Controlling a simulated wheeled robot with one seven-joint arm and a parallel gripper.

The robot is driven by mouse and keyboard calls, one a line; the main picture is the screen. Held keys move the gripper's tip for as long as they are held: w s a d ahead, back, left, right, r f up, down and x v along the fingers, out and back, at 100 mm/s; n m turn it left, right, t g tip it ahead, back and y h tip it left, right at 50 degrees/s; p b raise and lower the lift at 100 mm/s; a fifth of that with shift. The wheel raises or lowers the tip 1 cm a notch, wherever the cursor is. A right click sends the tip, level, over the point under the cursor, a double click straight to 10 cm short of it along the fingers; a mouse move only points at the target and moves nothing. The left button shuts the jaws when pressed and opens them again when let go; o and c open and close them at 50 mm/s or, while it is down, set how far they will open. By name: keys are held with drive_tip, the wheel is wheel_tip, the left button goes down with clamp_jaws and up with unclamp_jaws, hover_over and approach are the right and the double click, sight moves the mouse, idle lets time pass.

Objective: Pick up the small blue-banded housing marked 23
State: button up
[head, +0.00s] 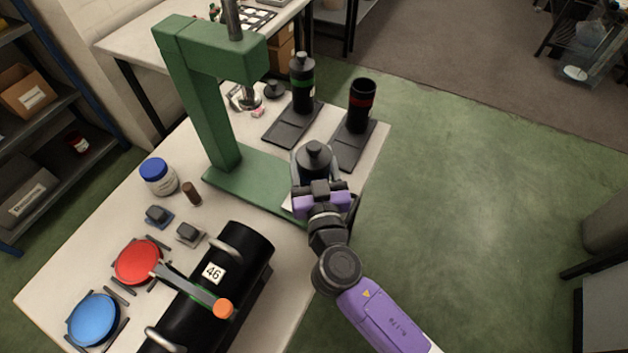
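No blue band and no mark 23 can be read on any housing. A dark housing with a knobbed top (314,156) stands upright at the right part of the table, directly beyond my gripper (313,180). My gripper hides its lower body, so its band and number do not show. The gripper is seen from behind, its fingers close around or beside this housing; I cannot tell whether they are open or shut on it. A green-banded housing (302,85) and an open-topped red-banded one (360,104) stand on dark plates behind.
A green press (206,100) stands left of my gripper. A large black cylinder marked 46 (205,290) lies in front of it. Red (138,262) and blue (93,320) discs, a blue-lidded jar (157,177) and small blocks occupy the left. Green floor (480,200) is clear to the right.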

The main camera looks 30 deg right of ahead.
clamp_jaws()
drive_tip(key=shift+r, duration=0.2)
